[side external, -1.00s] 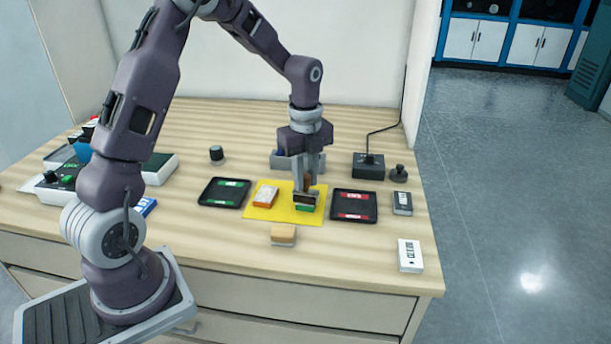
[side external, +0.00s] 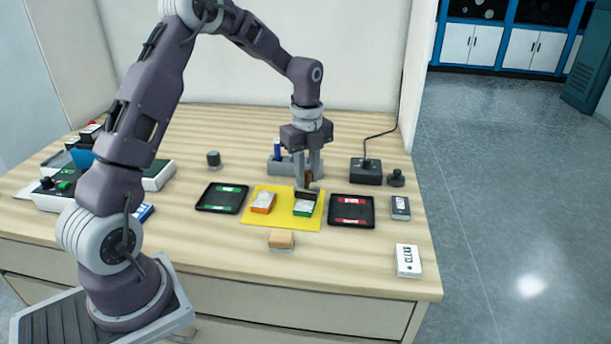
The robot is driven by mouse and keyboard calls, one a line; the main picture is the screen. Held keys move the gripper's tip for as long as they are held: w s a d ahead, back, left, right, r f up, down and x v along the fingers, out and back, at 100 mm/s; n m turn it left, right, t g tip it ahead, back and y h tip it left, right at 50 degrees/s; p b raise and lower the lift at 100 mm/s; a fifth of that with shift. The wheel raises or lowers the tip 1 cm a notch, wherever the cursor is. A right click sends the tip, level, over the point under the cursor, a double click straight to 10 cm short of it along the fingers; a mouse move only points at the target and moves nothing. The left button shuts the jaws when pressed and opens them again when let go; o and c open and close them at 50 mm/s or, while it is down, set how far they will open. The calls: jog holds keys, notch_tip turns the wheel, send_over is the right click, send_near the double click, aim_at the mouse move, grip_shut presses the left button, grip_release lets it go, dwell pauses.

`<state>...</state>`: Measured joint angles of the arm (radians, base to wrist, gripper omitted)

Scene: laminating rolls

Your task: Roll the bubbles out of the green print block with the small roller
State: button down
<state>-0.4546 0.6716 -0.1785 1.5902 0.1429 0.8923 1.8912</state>
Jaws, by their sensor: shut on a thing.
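My gripper (side external: 308,180) is shut on the small roller (side external: 306,194), which has a brown handle and a dark drum. The roller is at the far edge of the green print block (side external: 303,208). I cannot tell whether the drum touches the block. The green block has a pale top and green sides and lies on the right part of the yellow mat (side external: 283,222). An orange block (side external: 263,203) with a pale top lies on the mat's left part.
A green-marked black tray (side external: 222,197) lies left of the mat, a red-marked one (side external: 351,210) right. A tan block (side external: 281,240) lies in front. Behind are a grey holder (side external: 280,165) with a blue-handled thing and a dark box (side external: 366,172). A white card (side external: 408,260) lies front right.

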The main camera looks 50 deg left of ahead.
jog(key=shift+w+a, duration=0.25)
jog(key=shift+w, duration=0.05)
jog(key=shift+s+d, duration=0.85)
jog(key=shift+s, duration=0.2)
jog(key=shift+s+d+f, duration=0.1)
jog(key=shift+s+d, duration=0.4)
jog(key=shift+s, duration=0.15)
jog(key=shift+w+a, duration=0.7)
jog(key=shift+w, duration=0.2)
jog(key=shift+w+a, duration=0.7)
jog(key=shift+w, duration=0.15)
jog(key=shift+s+d, duration=1.2)
jog(key=shift+s, duration=0.25)
jog(key=shift+s+d, duration=0.2)
jog(key=shift+s, duration=0.05)
jog(key=shift+w+a, duration=1.4)
jog(key=shift+w, duration=0.3)
jog(key=shift+r, duration=3.1)
jog(key=shift+d, duration=0.1)
